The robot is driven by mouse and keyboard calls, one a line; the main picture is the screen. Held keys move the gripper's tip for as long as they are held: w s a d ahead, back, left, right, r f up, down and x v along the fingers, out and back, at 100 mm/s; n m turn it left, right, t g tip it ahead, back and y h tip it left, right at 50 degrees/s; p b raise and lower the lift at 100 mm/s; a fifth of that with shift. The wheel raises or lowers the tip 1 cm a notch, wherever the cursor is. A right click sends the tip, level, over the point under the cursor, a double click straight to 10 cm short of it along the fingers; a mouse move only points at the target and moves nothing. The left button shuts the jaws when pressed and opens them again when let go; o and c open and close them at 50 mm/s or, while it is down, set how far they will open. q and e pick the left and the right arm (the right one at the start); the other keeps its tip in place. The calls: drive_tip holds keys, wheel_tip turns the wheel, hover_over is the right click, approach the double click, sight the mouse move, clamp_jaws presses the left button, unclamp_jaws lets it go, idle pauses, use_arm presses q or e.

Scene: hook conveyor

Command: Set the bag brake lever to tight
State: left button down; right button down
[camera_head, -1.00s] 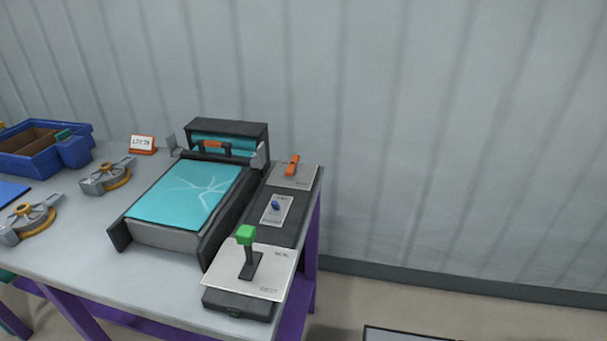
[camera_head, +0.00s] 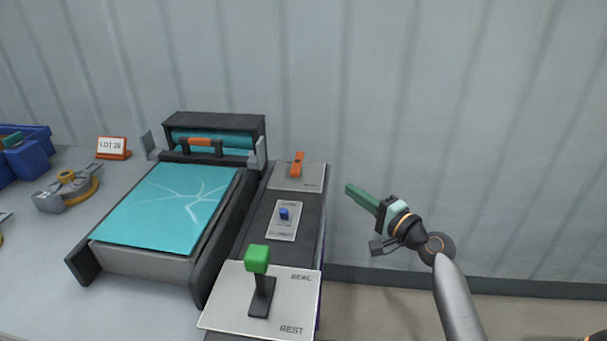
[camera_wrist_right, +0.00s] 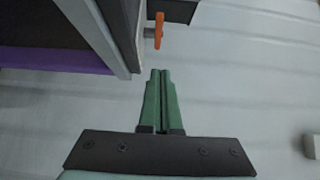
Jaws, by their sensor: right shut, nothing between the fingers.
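Three controls line the right side of the bagging machine. An orange lever (camera_head: 297,165) stands on a grey plate at the back; the plate's label is too small to read. A small blue switch (camera_head: 284,214) is in the middle. A green-knobbed lever (camera_head: 258,260) stands in front on a plate marked SEAL and REST. I cannot tell from the labels which is the bag brake lever. My right gripper (camera_head: 350,189) is shut and empty, in the air right of the orange lever. In the right wrist view its green fingers (camera_wrist_right: 160,75) point toward an orange lever (camera_wrist_right: 158,31), apart from it. My left gripper is out of view.
The machine's teal sheet (camera_head: 167,207) lies left of the controls, with an orange-handled roller (camera_head: 201,142) behind. A LOT sign (camera_head: 113,147), a grey-and-yellow fixture (camera_head: 67,190) and a blue bin (camera_head: 27,157) are further left. The space between the table's right edge and the wall is open.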

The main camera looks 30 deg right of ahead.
approach(301, 165)
drive_tip(key=w+d, duration=0.2)
drive_tip(key=w+a, duration=0.2)
drive_tip(key=shift+w+a+r+p, duration=0.15)
drive_tip(key=shift+w+p, duration=0.2)
drive_tip(key=shift+w+a, duration=0.3)
drive_tip(key=shift+a, duration=0.1)
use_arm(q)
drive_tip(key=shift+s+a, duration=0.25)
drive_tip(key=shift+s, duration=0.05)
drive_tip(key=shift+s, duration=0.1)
use_arm(e)
drive_tip(key=shift+a, duration=0.1)
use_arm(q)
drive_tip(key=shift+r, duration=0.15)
